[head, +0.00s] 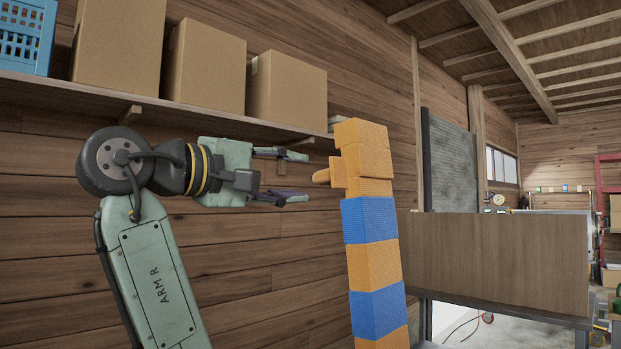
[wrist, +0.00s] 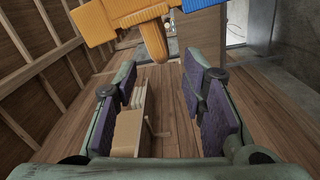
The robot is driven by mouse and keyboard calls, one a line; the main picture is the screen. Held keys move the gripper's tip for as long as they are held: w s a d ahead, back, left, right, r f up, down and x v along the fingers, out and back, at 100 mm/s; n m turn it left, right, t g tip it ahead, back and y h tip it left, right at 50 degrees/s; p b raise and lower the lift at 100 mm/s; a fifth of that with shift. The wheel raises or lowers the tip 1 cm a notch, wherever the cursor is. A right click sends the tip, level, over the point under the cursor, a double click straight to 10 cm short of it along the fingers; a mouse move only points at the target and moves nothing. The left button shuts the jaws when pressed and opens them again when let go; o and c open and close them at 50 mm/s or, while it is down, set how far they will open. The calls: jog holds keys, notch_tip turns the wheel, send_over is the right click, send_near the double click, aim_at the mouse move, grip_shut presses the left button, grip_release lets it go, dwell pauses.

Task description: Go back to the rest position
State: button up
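My gripper (head: 292,176) is stretched out level to the right in the head view. Its two fingers are spread apart with nothing seen held between them. In the wrist view my gripper (wrist: 165,105) shows purple pads on both fingers, with a clear gap between them. A tower of orange and blue textured blocks (head: 372,220) stands just right of the fingertips. An orange nub (head: 322,176) sticks out of its upper part toward the gripper, apparently short of the fingers. The tower (wrist: 105,20) also crosses the top of the wrist view. Its base is out of view.
A wall shelf (head: 75,98) above my arm holds cardboard boxes (head: 205,65) and a blue crate (head: 22,38). A brown panelled bench (head: 500,260) stands behind the tower at right. Open air lies below the gripper, in front of the plank wall.

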jog(key=shift+s+a, duration=0.3)
dwell(0.4)
